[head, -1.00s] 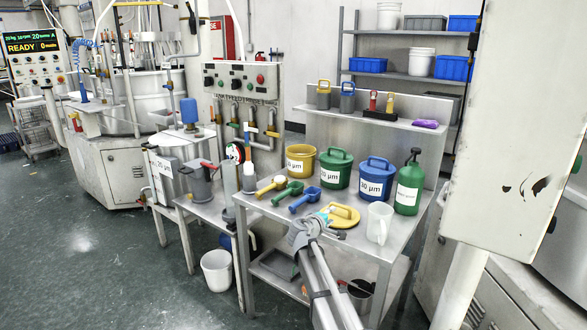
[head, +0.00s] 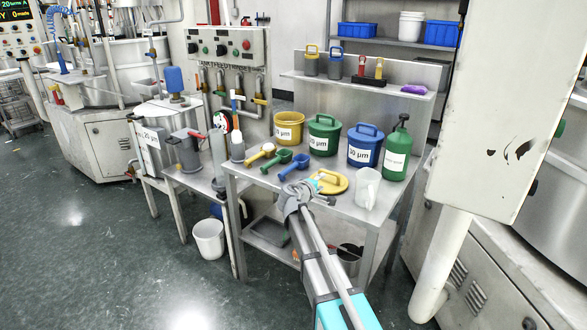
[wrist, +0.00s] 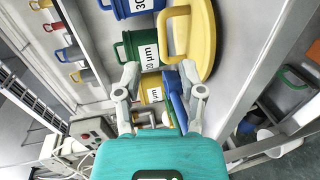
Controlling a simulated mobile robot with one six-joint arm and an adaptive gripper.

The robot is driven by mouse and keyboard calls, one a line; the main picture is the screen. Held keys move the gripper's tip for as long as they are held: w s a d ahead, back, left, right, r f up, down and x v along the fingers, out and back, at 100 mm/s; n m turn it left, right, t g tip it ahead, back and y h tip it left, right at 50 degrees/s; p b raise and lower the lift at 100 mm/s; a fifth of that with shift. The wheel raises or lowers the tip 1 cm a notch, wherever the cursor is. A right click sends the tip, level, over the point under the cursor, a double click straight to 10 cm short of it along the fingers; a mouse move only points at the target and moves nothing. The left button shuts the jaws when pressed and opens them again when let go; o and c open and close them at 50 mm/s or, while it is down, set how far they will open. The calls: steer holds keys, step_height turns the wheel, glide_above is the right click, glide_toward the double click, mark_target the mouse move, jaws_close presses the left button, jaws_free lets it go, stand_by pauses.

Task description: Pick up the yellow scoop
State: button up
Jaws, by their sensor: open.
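The yellow scoop (head: 261,154) lies on the steel table, leftmost in a row with a green scoop (head: 277,160) and a blue scoop (head: 295,166). It looks pale at the bowl end. My gripper (head: 308,190) is at the table's front edge, to the right of the yellow scoop and apart from it, by a round yellow lid (head: 330,182). In the wrist view my gripper (wrist: 161,96) has its fingers spread, with the blue scoop (wrist: 175,100) showing beside the right finger. I cannot make out the yellow scoop clearly there.
Behind the scoops stand a yellow pail (head: 289,127), a green pail (head: 323,135), a blue pail (head: 364,146) and a green pump bottle (head: 397,152). A clear jug (head: 367,188) is at the right.

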steer(key=s+d+r+m+g+y+p, duration=0.1)
steer(key=s+d+r+m+g+p, duration=0.25)
steer(key=s+p, duration=0.45)
steer(key=s+d+r+m+g+y+p, duration=0.1)
steer(key=s+d+r+m+g+p, duration=0.3)
steer(key=s+p, duration=0.4)
steer(key=s+a+r+m+g+y+p, duration=0.1)
steer(key=s+r+g+y+p, duration=0.1)
steer(key=s+r+p, duration=0.4)
steer(key=s+a+r+m+g+y+p, duration=0.1)
steer(key=s+r+y+p, duration=0.4)
steer(key=s+p, duration=0.7)
steer(key=shift+s+a+r+m+g, duration=0.25)
steer(key=shift+r+m+g, duration=0.3)
steer(key=shift+r+g, duration=0.4)
steer(key=shift+f, duration=0.1)
steer(key=shift+o, duration=0.4)
steer(key=shift+a, duration=0.1)
